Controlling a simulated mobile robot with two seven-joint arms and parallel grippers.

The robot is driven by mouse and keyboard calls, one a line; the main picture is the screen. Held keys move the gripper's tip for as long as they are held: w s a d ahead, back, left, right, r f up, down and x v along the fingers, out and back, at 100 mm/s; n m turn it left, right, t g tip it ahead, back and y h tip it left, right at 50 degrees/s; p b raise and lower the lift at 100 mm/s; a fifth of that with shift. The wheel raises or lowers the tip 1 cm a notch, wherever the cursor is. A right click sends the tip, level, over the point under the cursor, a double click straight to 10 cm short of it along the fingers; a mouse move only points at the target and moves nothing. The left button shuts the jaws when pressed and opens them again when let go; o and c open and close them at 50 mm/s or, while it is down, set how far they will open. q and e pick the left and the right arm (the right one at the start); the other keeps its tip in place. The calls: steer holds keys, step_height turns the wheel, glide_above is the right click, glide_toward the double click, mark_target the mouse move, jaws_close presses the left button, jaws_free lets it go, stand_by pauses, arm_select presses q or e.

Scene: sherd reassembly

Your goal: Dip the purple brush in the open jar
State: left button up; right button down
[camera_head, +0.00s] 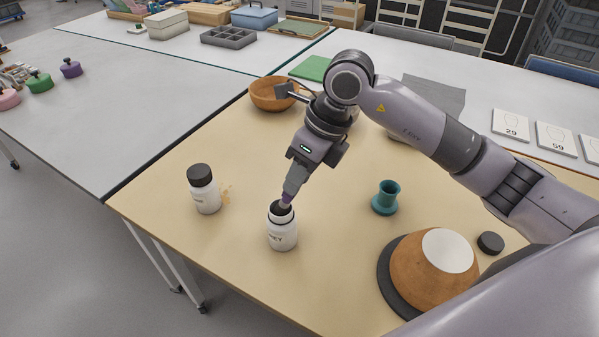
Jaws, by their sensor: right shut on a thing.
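The open jar (283,233) is white with a dark mouth and stands upright near the front of the tan table. My right gripper (291,189) points down just above its mouth. A second white jar (206,194) with a black lid on stands to the left. My left gripper is not in view.
A teal cup (387,195) stands to the right, near an orange-brown pot (425,270) on a dark disc. A loose black lid (490,242) lies right of it. A wooden bowl (270,95) stands behind.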

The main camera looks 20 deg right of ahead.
steer(key=shift+f+b, duration=0.45)
steer(key=shift+f, duration=0.1)
stand_by(1.4)
steer(key=shift+r+p, duration=2.35)
steer(key=shift+r, duration=1.3)
